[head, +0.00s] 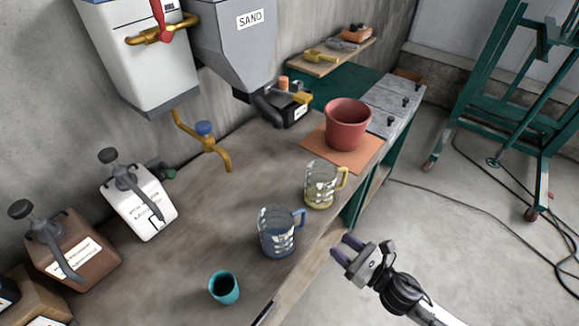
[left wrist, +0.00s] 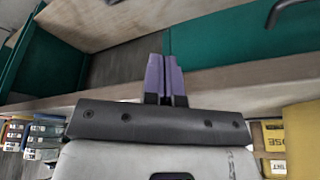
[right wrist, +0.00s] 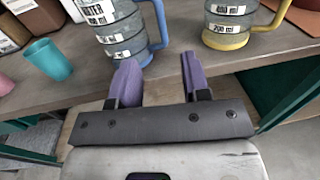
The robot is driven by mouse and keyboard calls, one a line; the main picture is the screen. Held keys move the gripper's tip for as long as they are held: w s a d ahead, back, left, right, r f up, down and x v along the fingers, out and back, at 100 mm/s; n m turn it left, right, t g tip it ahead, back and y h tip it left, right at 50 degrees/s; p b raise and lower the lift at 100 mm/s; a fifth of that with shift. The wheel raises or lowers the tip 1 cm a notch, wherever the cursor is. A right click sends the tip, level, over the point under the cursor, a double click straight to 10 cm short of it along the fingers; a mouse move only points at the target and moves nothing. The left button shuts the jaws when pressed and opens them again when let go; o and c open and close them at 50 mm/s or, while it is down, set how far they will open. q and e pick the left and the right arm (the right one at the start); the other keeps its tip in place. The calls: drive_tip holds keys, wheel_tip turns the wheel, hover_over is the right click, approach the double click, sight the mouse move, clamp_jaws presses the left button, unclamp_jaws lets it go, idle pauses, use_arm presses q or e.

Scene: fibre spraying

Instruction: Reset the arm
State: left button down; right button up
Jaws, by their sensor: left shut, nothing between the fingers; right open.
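My right gripper (head: 346,250) is in the head view, off the front edge of the workbench. It is open and empty. In the right wrist view its two purple fingers (right wrist: 158,80) are apart, with the blue-handled measuring jug (right wrist: 122,28) beyond them. My left gripper (left wrist: 166,75) shows in the left wrist view with its purple fingers together and nothing between them. It faces the wooden front edge of a bench. It is not visible in the head view. The blue-handled jug (head: 278,232) and the yellow-handled jug (head: 321,186) stand upright on the bench.
A teal cup (head: 224,287) stands near the bench's front edge. A red pot (head: 347,124) sits on an orange mat (head: 367,159). White (head: 140,203) and brown (head: 72,250) pump containers stand at left. The grey SAND hopper (head: 240,45) hangs above. Open floor lies at right, with cables.

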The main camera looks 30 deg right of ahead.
drive_tip(key=s+d+f+m+g+h, duration=0.1)
drive_tip(key=d+f+m+g+h, duration=0.25)
drive_tip(key=m, duration=1.05)
drive_tip(key=s+d+f+m+g+h, duration=0.15)
drive_tip(key=d+m+h, duration=0.45)
drive_tip(key=m, duration=0.7)
drive_tip(key=s+a+f+m+g+y, duration=0.2)
drive_tip(key=s+a+m+g, duration=0.25)
drive_tip(key=s+a, duration=0.35)
drive_tip(key=s+a+f+m+g+y, duration=0.2)
drive_tip(key=s+a+m+g, duration=0.3)
drive_tip(key=s+a, duration=0.4)
wheel_tip(320, 180, up, 30)
drive_tip(key=m+p, duration=0.1)
drive_tip(key=p, duration=2.9)
drive_tip(key=shift+d+t, duration=0.35)
drive_tip(key=shift+t, duration=0.1)
